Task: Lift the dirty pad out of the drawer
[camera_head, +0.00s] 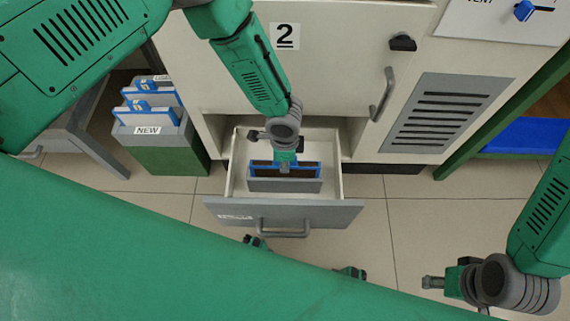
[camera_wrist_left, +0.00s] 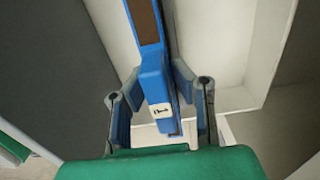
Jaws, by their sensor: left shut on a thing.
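The dirty pad (camera_head: 260,170) has a blue frame and a dark brown face. It stands upright in the pulled-out drawer (camera_head: 330,212) of the cabinet marked 2. My left gripper (camera_head: 285,168) reaches down over the drawer and is shut on the pad's top edge near its middle. In the left wrist view, the gripper (camera_wrist_left: 160,110) has a finger on either side of the pad's blue frame (camera_wrist_left: 150,70), around a white tag with an arrow. My right gripper (camera_head: 432,283) is at the lower right, away from the drawer; its finger gap is hard to see.
A green and grey bin (camera_head: 190,155) labelled NEW, with several blue-framed pads, stands left of the cabinet. The cabinet (camera_head: 330,60) has a door handle and a grey vent grille (camera_head: 435,112). Tiled floor is open right of the drawer. A blue surface (camera_head: 525,135) shows at far right.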

